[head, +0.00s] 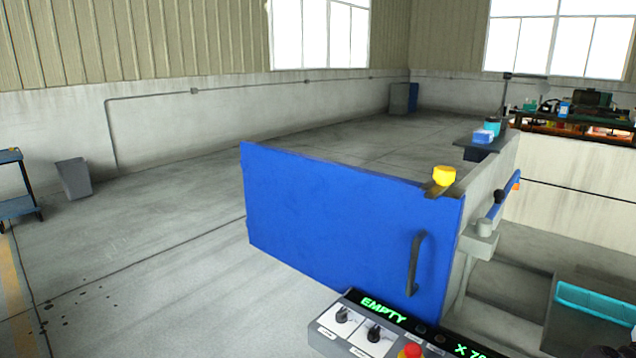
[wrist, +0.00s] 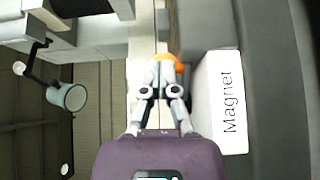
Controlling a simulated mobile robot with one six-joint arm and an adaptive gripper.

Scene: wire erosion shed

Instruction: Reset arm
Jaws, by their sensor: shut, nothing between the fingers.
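My gripper (wrist: 164,66) shows in the wrist view with its two fingers together and nothing held between them. An orange, rounded part (wrist: 178,62) shows just beyond the fingertips; I cannot tell whether they touch it. A white block lettered "Magnet" (wrist: 222,100) is close on the right of the fingers, apart from them. My arm and gripper are not seen in the head view.
In the head view a blue door (head: 345,225) with a dark handle (head: 415,263) stands open over the floor. A control panel reading "EMPTY" (head: 378,305) is in front. A workbench (head: 590,118) stands at right. Open floor lies left. A pale mug-like thing (wrist: 68,97) shows in the wrist view.

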